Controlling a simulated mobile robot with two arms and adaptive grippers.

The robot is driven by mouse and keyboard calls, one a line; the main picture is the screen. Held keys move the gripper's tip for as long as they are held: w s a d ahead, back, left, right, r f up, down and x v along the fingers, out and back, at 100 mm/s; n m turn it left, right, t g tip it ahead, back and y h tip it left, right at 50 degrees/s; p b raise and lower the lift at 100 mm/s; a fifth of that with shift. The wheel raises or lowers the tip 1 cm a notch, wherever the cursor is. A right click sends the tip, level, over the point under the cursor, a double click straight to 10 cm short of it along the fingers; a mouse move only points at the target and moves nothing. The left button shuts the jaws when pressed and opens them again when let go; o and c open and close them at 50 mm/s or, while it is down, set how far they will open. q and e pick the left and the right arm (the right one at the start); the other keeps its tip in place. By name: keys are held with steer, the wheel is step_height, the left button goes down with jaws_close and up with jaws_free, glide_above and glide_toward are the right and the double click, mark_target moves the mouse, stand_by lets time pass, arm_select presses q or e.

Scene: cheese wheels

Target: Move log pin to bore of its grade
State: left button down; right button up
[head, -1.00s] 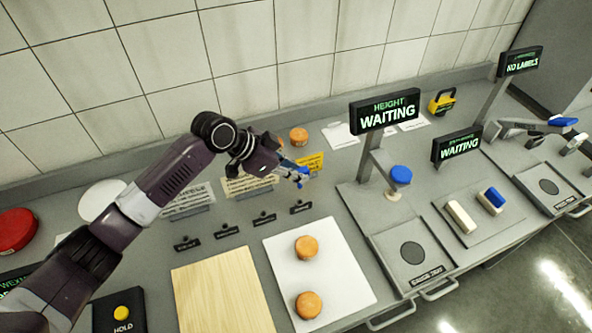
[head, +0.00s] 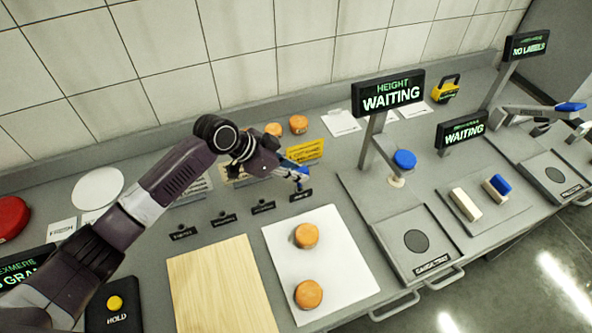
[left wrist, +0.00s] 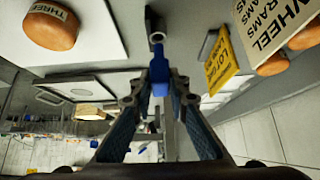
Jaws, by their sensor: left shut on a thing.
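My left gripper (head: 298,176) is shut on the blue log pin (left wrist: 160,76), which sits between its fingertips. In the head view, the gripper hangs at the rightmost of a row of small black labelled blocks, the right block (head: 301,195). Its label is too small to read. In the left wrist view, a grey piece with a dark round hole (left wrist: 156,38) lies just beyond the pin's end. I cannot tell whether the pin touches it. The other labelled blocks, such as the left block (head: 184,233), stand to the left. My right gripper is not in view.
Two orange cheese wheels lie on a white mat (head: 345,270) in front, beside a wooden board (head: 220,290). Two more wheels (head: 298,124) and a yellow card (head: 306,150) are behind the gripper. The height gauge sign (head: 390,93) reads WAITING.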

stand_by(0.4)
arm_select(q)
steer(key=shift+p, duration=0.3)
stand_by(0.7)
stand_by(0.4)
steer(key=shift+f+b, duration=1.25)
steer(key=shift+f, duration=0.85)
steer(key=c, duration=1.8)
jaws_free()
steer(key=shift+r, duration=0.1)
steer(key=v, duration=1.2)
